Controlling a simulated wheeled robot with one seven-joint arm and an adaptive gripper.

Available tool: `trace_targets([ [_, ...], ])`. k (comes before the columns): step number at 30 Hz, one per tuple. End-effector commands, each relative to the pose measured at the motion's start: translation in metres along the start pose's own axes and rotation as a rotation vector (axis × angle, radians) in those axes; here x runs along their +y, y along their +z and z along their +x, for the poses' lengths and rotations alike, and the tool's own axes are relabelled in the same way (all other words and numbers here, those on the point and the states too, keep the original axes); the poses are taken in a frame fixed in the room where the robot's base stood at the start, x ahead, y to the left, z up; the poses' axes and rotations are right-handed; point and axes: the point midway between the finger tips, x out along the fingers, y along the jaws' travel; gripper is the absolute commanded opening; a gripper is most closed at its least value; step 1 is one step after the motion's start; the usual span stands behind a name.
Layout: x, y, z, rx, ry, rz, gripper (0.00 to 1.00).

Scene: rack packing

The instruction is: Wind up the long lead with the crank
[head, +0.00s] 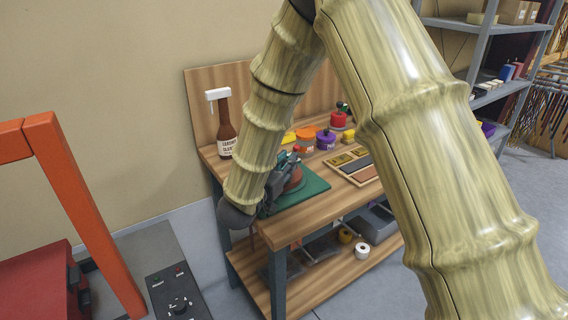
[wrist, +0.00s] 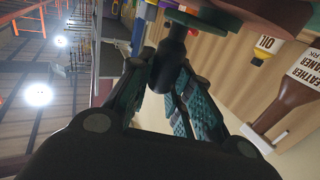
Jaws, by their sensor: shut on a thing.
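In the head view my gripper (head: 281,180) is over the green mat (head: 312,190) on the workbench, beside a reddish-brown round body (head: 295,180), partly hidden by my arm and gripper. In the wrist view my gripper (wrist: 168,72) is shut on a dark knob, the crank handle (wrist: 174,46). Behind the knob is a green part (wrist: 204,20), with a reddish-brown body (wrist: 270,10) beyond it. A thin brown strip (head: 254,240) shows at the bench's front edge, below my wrist; I cannot tell whether it is the lead.
A brown cleaner bottle (head: 226,130) stands at the bench's back left. Orange (head: 304,140) and purple (head: 326,139) pots stand behind the mat. A divided wooden tray (head: 352,166) lies to its right. An orange frame (head: 75,190) and a control panel (head: 179,290) are at left.

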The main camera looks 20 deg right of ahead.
Motion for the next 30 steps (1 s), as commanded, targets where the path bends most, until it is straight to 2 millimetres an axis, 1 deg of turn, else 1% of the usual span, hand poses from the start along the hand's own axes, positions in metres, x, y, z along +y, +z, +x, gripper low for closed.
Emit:
trace_targets([
  [4, -0.001, -0.002, 0.001, 0.003, 0.0, 0.002, 0.0],
  [5, -0.001, -0.002, 0.001, 0.003, 0.0, 0.002, 0.24],
  [6, -0.001, -0.002, 0.001, 0.003, -0.001, 0.002, 0.31],
  [8, -0.001, -0.002, 0.001, 0.003, -0.001, 0.002, 0.42],
  [17, 0.0, -0.001, 0.0, 0.001, -0.001, 0.001, 0.43],
  [20, -0.001, -0.001, -0.003, 0.001, -0.001, 0.001, 0.43],
  [23, -0.001, -0.001, -0.013, 0.001, -0.002, 0.001, 0.43],
  [26, -0.001, -0.001, -0.028, 0.002, -0.004, -0.001, 0.43],
  [30, -0.001, -0.001, -0.053, 0.002, -0.003, 0.0, 0.43],
])
